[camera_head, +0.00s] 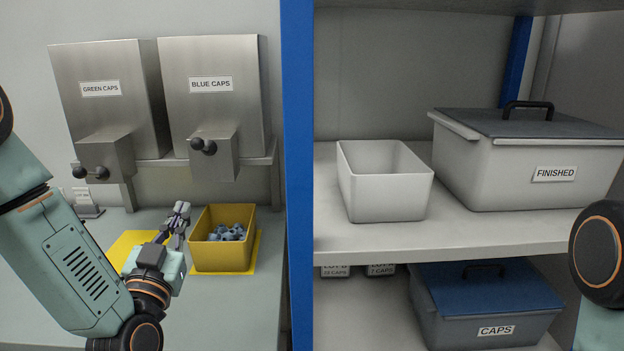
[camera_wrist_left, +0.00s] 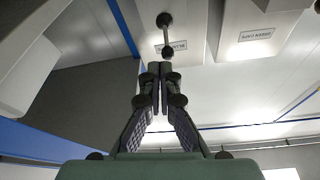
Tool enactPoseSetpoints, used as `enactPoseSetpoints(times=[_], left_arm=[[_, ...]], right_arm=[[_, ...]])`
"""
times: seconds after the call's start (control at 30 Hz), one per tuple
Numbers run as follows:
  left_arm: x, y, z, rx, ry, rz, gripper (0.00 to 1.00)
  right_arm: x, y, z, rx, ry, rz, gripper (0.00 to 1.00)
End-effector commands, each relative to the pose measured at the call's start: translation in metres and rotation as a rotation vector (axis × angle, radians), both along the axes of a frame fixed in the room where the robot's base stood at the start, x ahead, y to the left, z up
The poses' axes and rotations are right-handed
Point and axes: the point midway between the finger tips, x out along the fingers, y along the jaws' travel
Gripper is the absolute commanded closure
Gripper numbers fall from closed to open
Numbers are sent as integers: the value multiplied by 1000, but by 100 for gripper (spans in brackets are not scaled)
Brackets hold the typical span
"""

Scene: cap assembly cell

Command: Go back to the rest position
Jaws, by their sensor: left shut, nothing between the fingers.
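My left gripper (camera_head: 180,215) is shut and empty. In the head view it is raised above the counter, just left of the yellow bin. In the left wrist view my left gripper (camera_wrist_left: 160,72) shows its fingers together, with a dispenser's dark-knobbed handle (camera_wrist_left: 165,35) beyond the tips. My right gripper is out of view; only part of my right arm shows at the right edge of the head view.
A yellow bin (camera_head: 222,259) holds several blue-grey caps. Green caps (camera_head: 105,100) and blue caps (camera_head: 213,95) dispensers hang above. Right of the blue post (camera_head: 298,180), shelves hold an open white bin (camera_head: 390,200), a FINISHED box (camera_head: 490,178) and a CAPS box (camera_head: 475,325).

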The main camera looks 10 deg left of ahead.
Motion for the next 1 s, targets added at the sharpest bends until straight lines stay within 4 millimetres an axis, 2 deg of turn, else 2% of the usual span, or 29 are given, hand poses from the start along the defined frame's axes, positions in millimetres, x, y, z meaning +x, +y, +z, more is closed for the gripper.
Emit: enactPoseSetpoints(times=[0.07,0.17,0.27,0.37,0.4,0.5,0.57,0.7,0.8,0.9,1.0], left_arm=[[3,-2,-8,-35,34,-21,100],[7,-7,-36,-120,155,-54,100],[4,-20,-81,-225,349,-92,100],[-15,-40,-140,-319,583,-116,100],[-27,-48,-163,-351,678,-119,100],[-64,-64,-215,-417,903,-109,100],[-90,-73,-243,-447,1034,-94,100],[-164,-89,-297,-494,1329,-40,100],[-222,-96,-325,-495,1526,9,100],[-273,-101,-343,-464,1683,43,100],[-311,-104,-355,-408,1782,44,100]], right_arm=[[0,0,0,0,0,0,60],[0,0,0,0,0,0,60],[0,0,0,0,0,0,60],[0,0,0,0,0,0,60],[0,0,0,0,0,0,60],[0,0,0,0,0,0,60],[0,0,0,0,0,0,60],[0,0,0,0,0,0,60],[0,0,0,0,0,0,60],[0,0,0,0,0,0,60],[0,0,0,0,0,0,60]])
